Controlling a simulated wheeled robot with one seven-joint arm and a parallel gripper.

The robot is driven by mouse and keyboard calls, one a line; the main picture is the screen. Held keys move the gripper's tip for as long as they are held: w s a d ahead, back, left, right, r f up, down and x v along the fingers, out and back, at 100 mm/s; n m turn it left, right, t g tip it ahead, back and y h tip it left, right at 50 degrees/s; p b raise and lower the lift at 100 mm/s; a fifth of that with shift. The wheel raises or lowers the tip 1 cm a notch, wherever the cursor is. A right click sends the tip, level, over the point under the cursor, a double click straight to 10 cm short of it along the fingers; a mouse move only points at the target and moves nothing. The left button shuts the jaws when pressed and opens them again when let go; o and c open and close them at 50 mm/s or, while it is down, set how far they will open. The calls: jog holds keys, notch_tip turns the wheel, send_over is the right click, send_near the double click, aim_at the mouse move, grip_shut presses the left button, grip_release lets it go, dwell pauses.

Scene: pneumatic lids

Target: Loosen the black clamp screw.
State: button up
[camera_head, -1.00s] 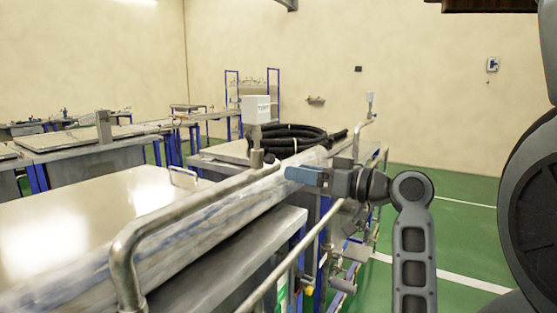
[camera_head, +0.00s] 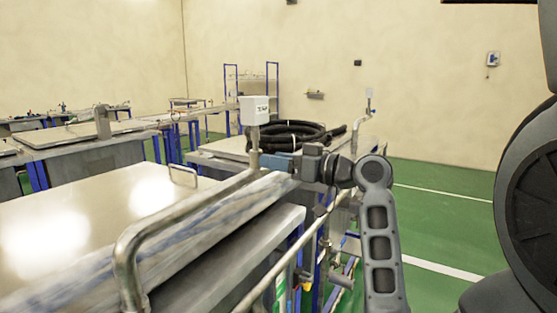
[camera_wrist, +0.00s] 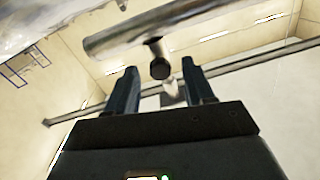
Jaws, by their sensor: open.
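The black clamp screw (camera_wrist: 160,69) shows in the wrist view as a dark round end on a short stub. The stub comes off a metal tube (camera_wrist: 145,28) that crosses the top of the picture. My gripper (camera_wrist: 160,82) is open, with one dark finger on each side of the screw in the picture. Nothing is visibly held, and I cannot tell how far the fingertips are from the screw. In the head view my gripper (camera_head: 281,162) is beside the post (camera_head: 254,148) under a white box (camera_head: 254,110). The screw cannot be made out there.
A bent metal handrail (camera_head: 160,223) runs along the edge of the large grey lid (camera_head: 85,220). A coil of black hose (camera_head: 292,135) lies on the bench behind my gripper. Green floor (camera_head: 440,215) is open to the right.

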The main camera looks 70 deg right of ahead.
jog(key=shift+c, duration=0.3)
grip_shut()
jog(key=shift+f+n+b, duration=0.15)
jog(key=shift+n+b, duration=0.25)
jog(key=shift+b, duration=0.35)
jog(key=shift+w+a+n+g+h+b, duration=0.1)
jog(key=shift+n+h+b, duration=0.1)
jog(key=shift+n+b, duration=3.7)
jog(key=shift+s+a+n+g+h+b, duration=0.1)
jog(key=shift+n+h+b, duration=0.1)
jog(key=shift+n+b, duration=3.75)
jog(key=shift+w+n+g+h+b, duration=0.1)
jog(key=shift+n+h+b, duration=0.1)
jog(key=shift+n+b, duration=3.7)
jog(key=shift+m+b, duration=0.45)
jog(key=shift+b, duration=0.25)
